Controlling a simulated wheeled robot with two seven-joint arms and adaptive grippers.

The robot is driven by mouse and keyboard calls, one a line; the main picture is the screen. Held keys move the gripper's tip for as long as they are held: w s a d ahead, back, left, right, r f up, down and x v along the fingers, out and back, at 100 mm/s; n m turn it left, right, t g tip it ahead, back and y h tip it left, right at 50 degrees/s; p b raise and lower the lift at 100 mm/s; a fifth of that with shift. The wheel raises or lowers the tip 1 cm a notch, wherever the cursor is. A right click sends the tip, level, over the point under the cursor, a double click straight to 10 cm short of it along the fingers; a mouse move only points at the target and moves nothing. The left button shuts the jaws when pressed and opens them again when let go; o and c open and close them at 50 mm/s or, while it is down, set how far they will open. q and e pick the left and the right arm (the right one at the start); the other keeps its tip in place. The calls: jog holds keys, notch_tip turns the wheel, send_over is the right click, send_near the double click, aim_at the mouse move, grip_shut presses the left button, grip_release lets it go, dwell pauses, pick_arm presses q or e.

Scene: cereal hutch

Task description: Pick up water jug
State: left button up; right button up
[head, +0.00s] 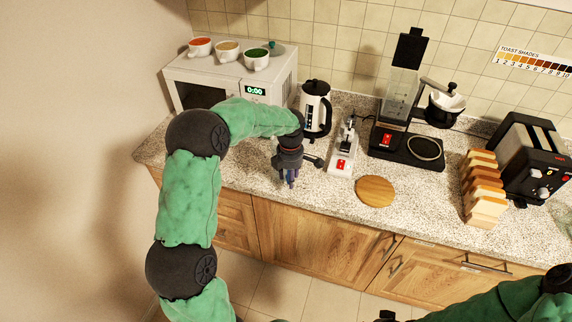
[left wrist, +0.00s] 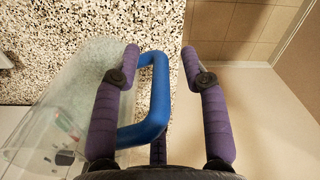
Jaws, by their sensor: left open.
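The water jug (left wrist: 60,110) is clear, with a blue handle (left wrist: 160,95), and fills the left side of the left wrist view. In the left wrist view, the handle lies between the two purple fingers of my left gripper (left wrist: 161,56), nearer the left finger. The fingers are open and spread apart around the handle. In the head view, my left gripper (head: 290,181) points down over the front of the counter. I cannot make out the jug there.
A microwave (head: 185,68) with several bowls on top stands at the left. A kettle (head: 315,108), a coffee machine (head: 402,152), sliced bread (head: 485,190) and a toaster (head: 535,160) stand on the counter (head: 415,200). A round wooden board (head: 376,191) lies near the front edge.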

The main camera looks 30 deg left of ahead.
pick_arm(q)
grip_shut()
dwell(0.3)
jog(key=shift+r, duration=0.25)
